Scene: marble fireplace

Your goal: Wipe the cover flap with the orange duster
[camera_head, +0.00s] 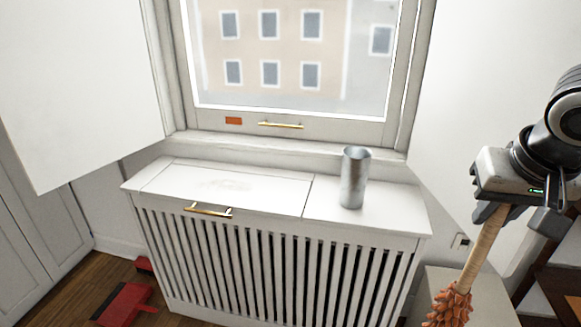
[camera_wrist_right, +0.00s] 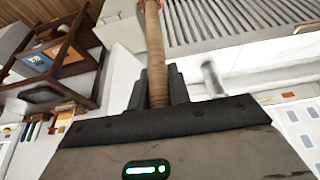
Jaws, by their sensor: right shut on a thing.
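The cover flap (camera_head: 265,186) is the white left part of the radiator cover's top, closed flat, with a brass handle on its front edge. A faint brownish smudge (camera_head: 222,184) shows on it. My right gripper (camera_head: 492,208) is at the right of the head view, shut on the wooden handle of the orange duster (camera_head: 449,306). The duster hangs head down, its orange head at the bottom edge, to the right of the radiator cover and apart from it. The handle also shows between the fingers in the right wrist view (camera_wrist_right: 157,60). My left gripper is out of view.
A metal cylinder (camera_head: 355,178) stands on the fixed right part of the radiator cover, beside the flap. A window with a brass handle (camera_head: 281,125) is behind. A white panel (camera_head: 75,90) stands at the left. Red objects (camera_head: 124,303) lie on the floor at lower left.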

